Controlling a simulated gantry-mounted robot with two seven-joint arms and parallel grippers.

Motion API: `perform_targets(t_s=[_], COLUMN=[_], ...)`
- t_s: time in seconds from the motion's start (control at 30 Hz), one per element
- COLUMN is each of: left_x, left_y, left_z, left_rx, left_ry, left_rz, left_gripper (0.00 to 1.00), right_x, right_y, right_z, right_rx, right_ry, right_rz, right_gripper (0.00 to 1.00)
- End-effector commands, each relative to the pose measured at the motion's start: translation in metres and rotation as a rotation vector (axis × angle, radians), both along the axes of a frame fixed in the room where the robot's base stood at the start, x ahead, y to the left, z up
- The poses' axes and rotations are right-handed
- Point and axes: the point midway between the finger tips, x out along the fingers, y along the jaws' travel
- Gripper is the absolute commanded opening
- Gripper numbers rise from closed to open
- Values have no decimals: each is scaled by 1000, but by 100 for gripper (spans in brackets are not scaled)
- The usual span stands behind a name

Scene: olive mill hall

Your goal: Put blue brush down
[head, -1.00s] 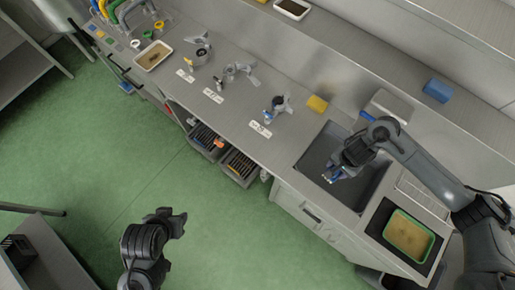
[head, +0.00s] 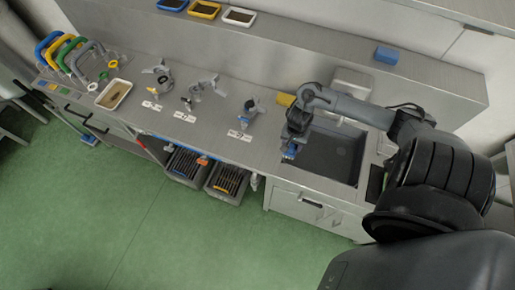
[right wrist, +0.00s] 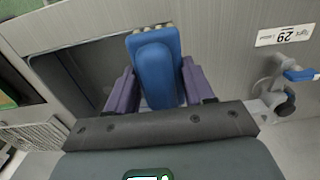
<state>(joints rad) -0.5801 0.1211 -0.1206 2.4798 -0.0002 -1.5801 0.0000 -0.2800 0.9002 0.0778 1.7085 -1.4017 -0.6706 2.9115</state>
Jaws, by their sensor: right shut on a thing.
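The blue brush (right wrist: 156,70) is between the two purple fingers of my right gripper (right wrist: 160,88) in the right wrist view, its pale bristles showing at the top edge. In the head view my right gripper (head: 291,146) is over the left edge of the sink, and a small bit of the blue brush (head: 290,154) shows below it. Whether the brush touches anything is unclear. My left gripper is not in view.
The dark sink (head: 335,155) is right of the gripper. A blue block (head: 387,55) lies on the back ledge. Bare counter lies between clamp and sink.

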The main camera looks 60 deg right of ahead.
Motion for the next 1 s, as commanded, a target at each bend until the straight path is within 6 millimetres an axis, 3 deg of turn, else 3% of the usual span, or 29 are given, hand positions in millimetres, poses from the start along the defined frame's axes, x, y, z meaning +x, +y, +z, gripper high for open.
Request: perform_targets(t_s=[0.6, 0.87, 1.0], left_x=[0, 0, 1], left_y=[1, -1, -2], left_z=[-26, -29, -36], left_rx=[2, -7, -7], left_ry=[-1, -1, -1], left_rz=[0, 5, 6], left_gripper=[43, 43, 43], right_x=[98, 108, 107], right_y=[15, 17, 16], right_z=[-60, -69, -86], right_rx=[1, 1, 0], right_ry=[-2, 1, 3], right_rz=[-2, 1, -1], right_gripper=[19, 19, 19])
